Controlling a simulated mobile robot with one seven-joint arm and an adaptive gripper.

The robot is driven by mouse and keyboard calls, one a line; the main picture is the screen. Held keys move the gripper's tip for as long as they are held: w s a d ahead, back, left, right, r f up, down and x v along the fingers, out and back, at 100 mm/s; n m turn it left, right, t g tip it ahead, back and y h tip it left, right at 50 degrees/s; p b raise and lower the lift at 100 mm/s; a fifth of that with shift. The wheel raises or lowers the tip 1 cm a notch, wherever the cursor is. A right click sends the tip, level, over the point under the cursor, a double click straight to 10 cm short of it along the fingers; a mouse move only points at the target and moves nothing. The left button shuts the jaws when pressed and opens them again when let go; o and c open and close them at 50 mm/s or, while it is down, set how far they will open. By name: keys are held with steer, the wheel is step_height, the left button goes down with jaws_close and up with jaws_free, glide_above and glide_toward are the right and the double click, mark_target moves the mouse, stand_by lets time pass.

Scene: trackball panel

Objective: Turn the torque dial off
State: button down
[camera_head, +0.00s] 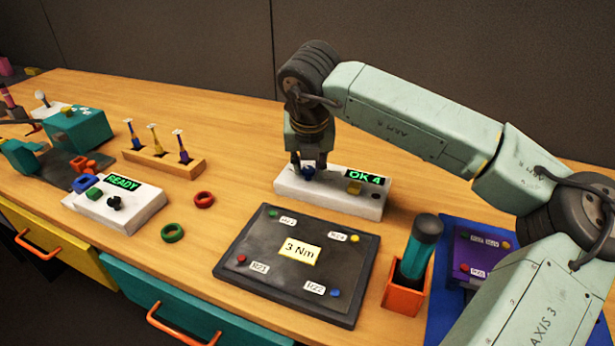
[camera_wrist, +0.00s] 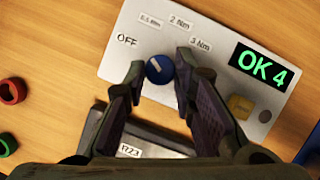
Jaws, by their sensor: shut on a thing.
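The torque dial (camera_wrist: 159,70) is a round blue knob on a white panel (camera_wrist: 115,62). Labels OFF, 2 Nm, 3 Nm and one smaller label, hard to read, stand around it. A short pale mark shows on the dial's upper left part; I cannot tell exactly which label it points to. My gripper (camera_wrist: 161,67) has one finger on each side of the dial and is shut on it. In the head view my gripper (camera_head: 308,164) points down onto the dial (camera_head: 308,174) at the panel's left end, partly hiding it.
The panel's display (camera_wrist: 262,66) reads OK 4, with a yellow button (camera_wrist: 240,106) beside it. In front lies a dark mat (camera_head: 262,290) with a 3 Nm card (camera_head: 300,252). An orange holder (camera_head: 404,297) with a teal-handled tool stands right. A READY box (camera_head: 118,205) stands left.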

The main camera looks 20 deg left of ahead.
steer(key=shift+w+d+n+g+y+b, duration=0.15)
steer(key=shift+n+y+b, duration=0.4)
steer(key=shift+n, duration=0.55)
steer(key=shift+s+a+n+g+y+b, duration=0.1)
steer(key=shift+n+g+y+b, duration=0.15)
steer(key=shift+n+b, duration=0.7)
steer(key=shift+n, duration=0.25)
steer(key=c, duration=1.3)
jaws_free()
steer(key=shift+d, duration=0.1)
steer(key=v, duration=1.2)
steer(key=shift+w, duration=0.1)
